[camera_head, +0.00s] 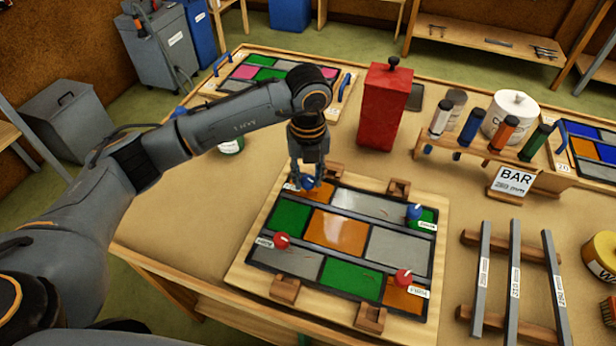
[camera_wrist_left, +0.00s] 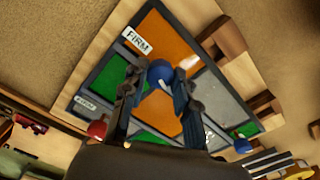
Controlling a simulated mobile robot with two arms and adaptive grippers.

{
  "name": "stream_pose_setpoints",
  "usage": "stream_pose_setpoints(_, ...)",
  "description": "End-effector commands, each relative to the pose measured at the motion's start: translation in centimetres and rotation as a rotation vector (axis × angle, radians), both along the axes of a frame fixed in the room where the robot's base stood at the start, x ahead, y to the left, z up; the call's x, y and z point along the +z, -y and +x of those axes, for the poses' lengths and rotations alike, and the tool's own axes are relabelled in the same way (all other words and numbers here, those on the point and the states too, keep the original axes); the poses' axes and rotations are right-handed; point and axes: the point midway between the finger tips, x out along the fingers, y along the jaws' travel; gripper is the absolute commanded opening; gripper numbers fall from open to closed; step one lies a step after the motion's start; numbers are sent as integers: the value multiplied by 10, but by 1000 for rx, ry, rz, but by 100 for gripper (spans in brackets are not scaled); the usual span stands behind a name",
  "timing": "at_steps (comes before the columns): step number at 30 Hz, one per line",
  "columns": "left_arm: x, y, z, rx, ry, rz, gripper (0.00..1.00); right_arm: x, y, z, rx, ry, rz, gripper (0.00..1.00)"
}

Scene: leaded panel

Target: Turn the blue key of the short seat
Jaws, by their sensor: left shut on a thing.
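The leaded panel (camera_head: 352,203) lies on the table, with orange, green and grey panes and a small knobbed key near each corner. My left gripper (camera_head: 306,184) points down at the far-left corner, shut on a blue key (camera_wrist_left: 160,73). A tag beside it reads FIRM (camera_wrist_left: 137,40) in the left wrist view. Another blue key (camera_head: 414,212) stands at the far-right corner, its tag too small to read surely. Red keys stand at the left (camera_head: 281,241) and near right (camera_head: 404,277). Which seat is the short one, I cannot tell. My right gripper is out of view.
A tall red box (camera_head: 384,105) stands behind the panel. A rack of coloured tubes (camera_head: 489,140) and a BAR sign (camera_head: 513,181) are at the back right. Grey bars (camera_head: 515,285) lie on wooden supports at the right.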

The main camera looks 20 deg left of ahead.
Motion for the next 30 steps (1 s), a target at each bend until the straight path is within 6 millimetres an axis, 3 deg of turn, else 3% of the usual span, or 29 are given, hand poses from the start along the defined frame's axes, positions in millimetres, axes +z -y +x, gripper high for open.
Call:
stream_pose_setpoints(10, 0, 0, 0, 150, 1, 0, 0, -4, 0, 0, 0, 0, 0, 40)
stream_pose_setpoints(27, 1, 0, 1, 179, 1, 0, 0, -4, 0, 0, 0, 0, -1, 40)
stream_pose_setpoints(28, 1, 0, 1, 179, 1, 0, 33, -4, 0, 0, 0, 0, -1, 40)
stream_pose_setpoints(30, 1, 0, 1, 179, 1, 0, 48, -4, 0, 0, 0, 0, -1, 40)
